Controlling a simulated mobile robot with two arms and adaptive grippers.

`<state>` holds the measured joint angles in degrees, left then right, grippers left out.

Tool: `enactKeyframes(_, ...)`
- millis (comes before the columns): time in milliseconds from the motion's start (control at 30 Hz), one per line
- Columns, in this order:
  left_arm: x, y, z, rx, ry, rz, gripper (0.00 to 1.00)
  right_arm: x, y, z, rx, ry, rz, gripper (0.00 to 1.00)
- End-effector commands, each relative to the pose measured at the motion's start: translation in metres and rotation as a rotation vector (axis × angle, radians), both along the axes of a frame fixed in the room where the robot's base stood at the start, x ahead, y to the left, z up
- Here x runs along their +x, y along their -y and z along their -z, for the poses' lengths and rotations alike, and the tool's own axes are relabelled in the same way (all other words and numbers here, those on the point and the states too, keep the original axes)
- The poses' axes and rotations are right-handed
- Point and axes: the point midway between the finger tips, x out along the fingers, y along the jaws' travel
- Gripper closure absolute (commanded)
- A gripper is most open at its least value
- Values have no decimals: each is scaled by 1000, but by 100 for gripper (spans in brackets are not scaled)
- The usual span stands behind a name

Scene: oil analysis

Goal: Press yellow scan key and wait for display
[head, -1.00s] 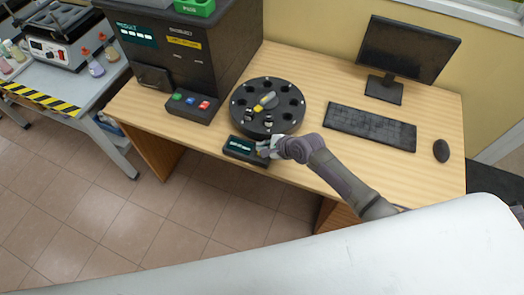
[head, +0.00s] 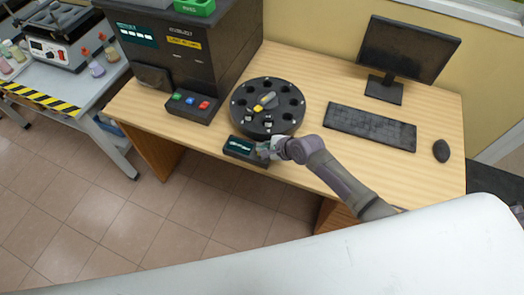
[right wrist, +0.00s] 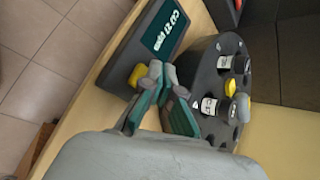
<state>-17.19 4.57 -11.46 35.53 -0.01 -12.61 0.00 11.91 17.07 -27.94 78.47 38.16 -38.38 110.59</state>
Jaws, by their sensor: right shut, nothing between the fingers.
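The small dark scanner box (head: 236,150) lies at the front edge of the wooden desk. Its teal display (right wrist: 172,28) is lit with white text in the right wrist view. The yellow scan key (right wrist: 136,76) shows beside the display, partly behind the fingertips. My right gripper (right wrist: 162,76) is shut and empty, its fingertips right by the yellow key. I cannot tell whether they touch it. In the head view the right gripper (head: 264,152) is over the right end of the box and hides the key. My left gripper is not in view.
A round black carousel (head: 243,117) with a few vials stands just behind the box. A black analyzer (head: 190,62) with coloured buttons is at the back left. A keyboard (head: 370,127), monitor (head: 405,50) and mouse (head: 441,151) are on the right.

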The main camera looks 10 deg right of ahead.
Motion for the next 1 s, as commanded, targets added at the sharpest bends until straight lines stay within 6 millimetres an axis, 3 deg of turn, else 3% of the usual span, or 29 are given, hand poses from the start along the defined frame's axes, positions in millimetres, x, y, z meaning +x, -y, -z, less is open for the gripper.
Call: enactKeyframes(1000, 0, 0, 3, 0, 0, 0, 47, 0, 0, 10, 0, -1, 1, 100)
